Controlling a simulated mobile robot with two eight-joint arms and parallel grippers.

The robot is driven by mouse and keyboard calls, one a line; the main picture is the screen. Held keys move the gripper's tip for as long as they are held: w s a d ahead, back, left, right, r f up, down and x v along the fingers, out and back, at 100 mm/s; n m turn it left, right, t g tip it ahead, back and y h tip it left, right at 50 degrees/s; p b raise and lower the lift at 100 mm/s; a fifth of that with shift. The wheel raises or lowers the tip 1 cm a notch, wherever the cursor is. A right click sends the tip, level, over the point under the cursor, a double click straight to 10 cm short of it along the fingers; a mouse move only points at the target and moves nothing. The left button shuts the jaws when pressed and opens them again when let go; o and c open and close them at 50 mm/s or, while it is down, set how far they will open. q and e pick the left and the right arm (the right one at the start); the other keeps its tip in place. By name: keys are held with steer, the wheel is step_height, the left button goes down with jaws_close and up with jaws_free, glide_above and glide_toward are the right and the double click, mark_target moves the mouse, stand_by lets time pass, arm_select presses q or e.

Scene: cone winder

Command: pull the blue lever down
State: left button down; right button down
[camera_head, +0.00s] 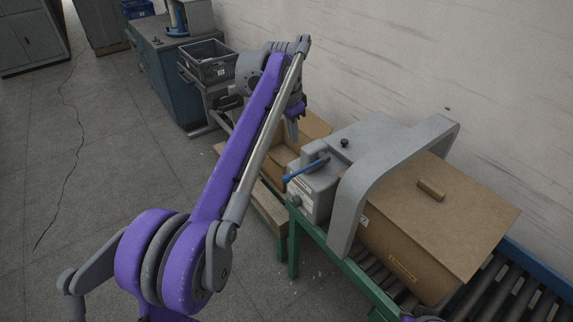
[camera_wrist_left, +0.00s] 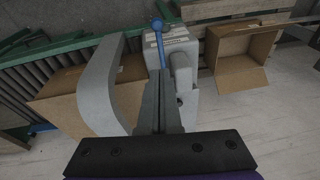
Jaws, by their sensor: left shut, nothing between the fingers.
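The blue lever (camera_head: 304,171) sticks out from the side of a grey machine box (camera_head: 318,193) beside the grey arch, with its free end towards the left. It also shows in the left wrist view (camera_wrist_left: 159,40), just beyond the fingertips. My left gripper (camera_head: 294,138) points down above and slightly behind the lever, apart from it in the head view. Its fingers (camera_wrist_left: 160,84) are shut together and empty. I cannot tell the exact gap to the lever.
A large closed cardboard box (camera_head: 440,215) sits on the roller conveyor (camera_head: 485,290) under the grey arch (camera_head: 352,200). An open cardboard box (camera_head: 284,150) stands behind the machine. A dark crate (camera_head: 207,62) is on a cart at the back. The floor at left is clear.

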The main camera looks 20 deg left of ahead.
arm_select(q)
steer(key=shift+s+d, duration=0.1)
steer(key=shift+d, duration=0.05)
arm_select(e)
steer(key=shift+d, duration=0.15)
steer(key=shift+s, duration=0.1)
arm_select(q)
steer(key=b, duration=0.1)
glide_above(291, 175)
steer(key=s+x, duration=0.1)
steer(key=x, duration=0.7)
steer(key=s+x, duration=0.1)
steer(key=x, duration=0.2)
steer(key=shift+s+a+f, duration=0.1)
steer(key=shift+f, duration=0.25)
steer(key=shift+s+a+f, duration=0.15)
steer(key=shift+f, duration=0.15)
steer(key=shift+s+a+f, duration=0.25)
steer(key=shift+s+f, duration=0.05)
steer(key=shift+f, duration=0.2)
arm_select(e)
steer(key=shift+s+f, duration=0.35)
steer(key=shift+f, duration=0.4)
